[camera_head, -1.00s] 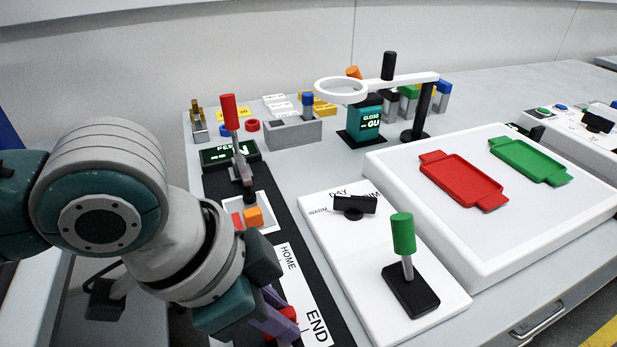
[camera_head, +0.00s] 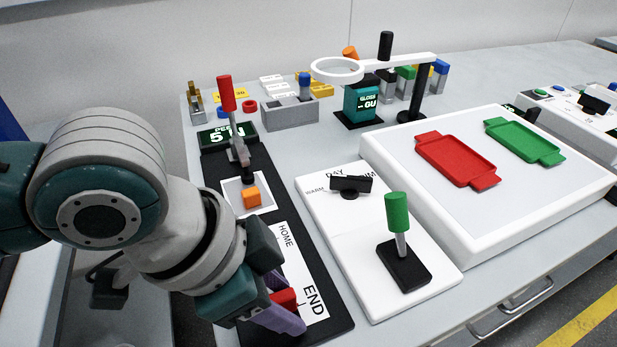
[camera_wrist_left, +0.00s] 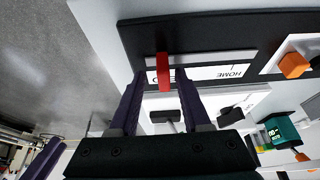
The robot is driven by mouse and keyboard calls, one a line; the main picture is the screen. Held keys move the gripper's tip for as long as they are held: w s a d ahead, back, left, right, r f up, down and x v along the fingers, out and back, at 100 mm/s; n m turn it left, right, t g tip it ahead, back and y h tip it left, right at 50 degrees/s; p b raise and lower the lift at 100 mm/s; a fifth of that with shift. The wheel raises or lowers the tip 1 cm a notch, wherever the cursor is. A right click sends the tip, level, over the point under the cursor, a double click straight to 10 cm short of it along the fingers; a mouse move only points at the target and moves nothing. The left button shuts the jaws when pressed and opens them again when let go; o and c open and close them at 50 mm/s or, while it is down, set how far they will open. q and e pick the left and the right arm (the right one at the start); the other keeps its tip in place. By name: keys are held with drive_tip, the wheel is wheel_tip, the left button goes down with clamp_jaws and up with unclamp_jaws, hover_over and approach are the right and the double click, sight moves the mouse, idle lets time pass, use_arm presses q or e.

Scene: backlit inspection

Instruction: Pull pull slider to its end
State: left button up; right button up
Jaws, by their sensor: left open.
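The pull slider's red handle (camera_head: 284,298) is beside the END label (camera_head: 314,300) on the long black base (camera_head: 325,336). My left gripper (camera_head: 282,300) is open, with its purple fingers around the handle's place and partly hiding it. In the left wrist view the red handle (camera_wrist_left: 163,72) shows between and just beyond the spread fingertips (camera_wrist_left: 158,82). A gap shows on both sides, so the fingers look apart from it. The HOME label (camera_head: 286,235) is farther back along the white strip. My right gripper is not in view.
A red-topped lever (camera_head: 227,94), a display reading 5 (camera_head: 228,134) and an orange block (camera_head: 251,197) stand farther back. To the right are a green-handled lever (camera_head: 397,211), a black knob (camera_head: 350,184) and a white panel (camera_head: 480,215) with red and green trays.

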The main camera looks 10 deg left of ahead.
use_arm(q)
drive_tip(key=p+v, duration=0.2)
drive_tip(key=v, duration=0.7)
drive_tip(key=shift+r, duration=0.35)
drive_tip(key=shift+a, duration=0.1)
